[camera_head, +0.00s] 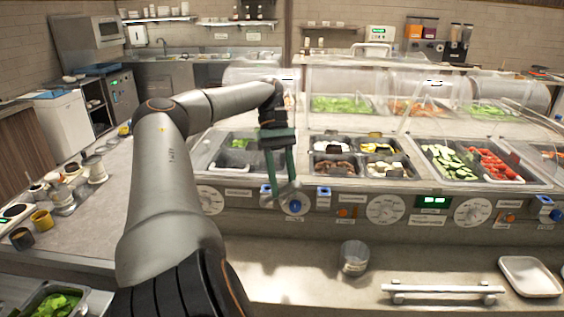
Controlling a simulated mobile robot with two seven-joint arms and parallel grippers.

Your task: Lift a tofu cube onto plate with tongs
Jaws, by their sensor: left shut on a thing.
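My left gripper (277,146) is shut on green tongs (290,168), which hang down in front of the counter's control panel. The tong tips are near the blue knob, and I see nothing between them. White pieces that look like tofu cubes (378,170) lie in the front right compartment of the small four-part well, to the right of the tongs. A white square plate (530,278) lies on the front ledge at the far right. My right gripper is not in view.
Dark pieces (335,167) fill the compartment left of the white pieces. A well of sliced cucumber (445,160) and tomato (494,165) is further right. A clear cup (354,257) and a rail handle (440,289) are at the front ledge. A clear guard (370,85) stands behind the wells.

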